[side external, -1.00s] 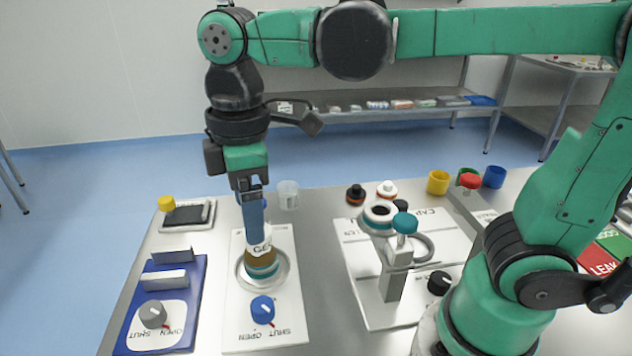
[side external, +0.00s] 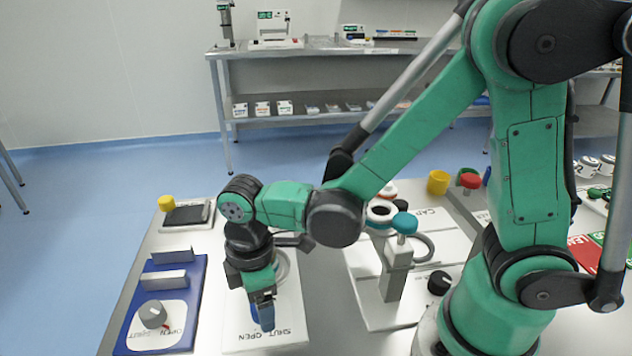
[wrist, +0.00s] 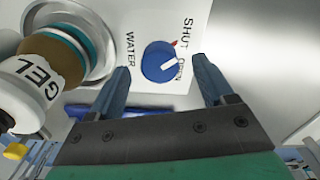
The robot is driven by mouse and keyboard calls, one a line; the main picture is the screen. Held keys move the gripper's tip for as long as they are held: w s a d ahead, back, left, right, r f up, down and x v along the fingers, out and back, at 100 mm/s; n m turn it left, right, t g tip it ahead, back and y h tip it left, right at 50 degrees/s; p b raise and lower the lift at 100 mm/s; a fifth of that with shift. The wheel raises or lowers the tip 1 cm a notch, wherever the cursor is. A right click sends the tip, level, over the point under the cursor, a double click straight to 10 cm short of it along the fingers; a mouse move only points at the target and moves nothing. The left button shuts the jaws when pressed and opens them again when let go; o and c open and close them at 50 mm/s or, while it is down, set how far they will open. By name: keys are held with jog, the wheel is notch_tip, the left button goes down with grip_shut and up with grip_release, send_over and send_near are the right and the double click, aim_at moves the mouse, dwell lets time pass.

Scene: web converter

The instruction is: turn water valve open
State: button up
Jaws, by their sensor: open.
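The water valve is a round blue knob (wrist: 160,62) on a white plate in the wrist view, with WATER, SHUT and OPEN printed around it. I cannot tell whether the fingers touch the plate. In the side view my gripper (side external: 263,318) is low over the plate's front and hides the knob.
A bottle labelled GEL (wrist: 35,85) stands in a metal ring beside the knob in the wrist view. A blue panel with a grey knob (side external: 152,315) lies to the left. A white stand with a teal knob (side external: 405,223) is on the right. Bare metal table lies between the plates.

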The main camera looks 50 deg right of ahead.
jog(key=shift+f, duration=0.6)
grip_shut()
